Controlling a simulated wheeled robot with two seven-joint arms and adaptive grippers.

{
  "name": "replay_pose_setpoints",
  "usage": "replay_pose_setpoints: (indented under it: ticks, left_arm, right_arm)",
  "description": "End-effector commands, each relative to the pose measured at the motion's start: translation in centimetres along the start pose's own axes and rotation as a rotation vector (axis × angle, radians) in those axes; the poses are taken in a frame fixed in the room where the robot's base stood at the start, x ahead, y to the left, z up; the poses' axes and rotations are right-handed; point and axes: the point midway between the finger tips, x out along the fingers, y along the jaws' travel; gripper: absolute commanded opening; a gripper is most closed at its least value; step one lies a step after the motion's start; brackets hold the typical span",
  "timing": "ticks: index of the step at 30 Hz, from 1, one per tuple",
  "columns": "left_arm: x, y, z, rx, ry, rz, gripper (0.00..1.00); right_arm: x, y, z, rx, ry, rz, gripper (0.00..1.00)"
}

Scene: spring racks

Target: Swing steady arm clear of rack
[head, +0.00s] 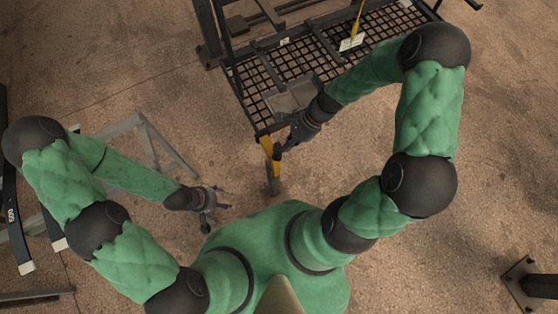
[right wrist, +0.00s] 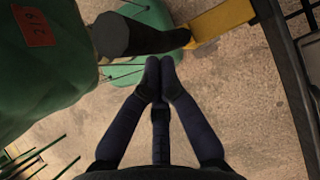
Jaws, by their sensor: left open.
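The rack is a dark frame with a black mesh shelf (head: 262,82) at the top of the head view. My right arm reaches over its right side, and my right gripper (head: 284,150) is at the near corner of the rack, close to a yellow bar (head: 266,144). In the right wrist view the right gripper (right wrist: 160,72) has its fingertips together with nothing visible between them. The yellow bar (right wrist: 222,20) and a dark rounded part show just beyond the tips. My left gripper (head: 222,197) is open and empty, left of the rack and in front of my body.
A grey metal stand (head: 165,145) is behind my left forearm. A grey tray (head: 291,97) and a white tag (head: 352,43) are on the mesh. A dark post with a base plate (head: 525,285) is at lower right. The floor between the grippers is mostly clear.

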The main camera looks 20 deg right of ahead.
Motion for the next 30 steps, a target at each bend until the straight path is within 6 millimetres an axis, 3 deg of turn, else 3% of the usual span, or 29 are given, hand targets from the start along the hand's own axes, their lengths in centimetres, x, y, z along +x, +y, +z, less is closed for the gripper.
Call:
replay_pose_setpoints:
  ticks: [30]
  left_arm:
    - [-0.2, 0.1, 0.0, 0.000, 0.000, 0.000, 0.64]
  right_arm:
    - [2.1, 0.1, 3.0, 0.000, -0.003, 0.004, 0.00]
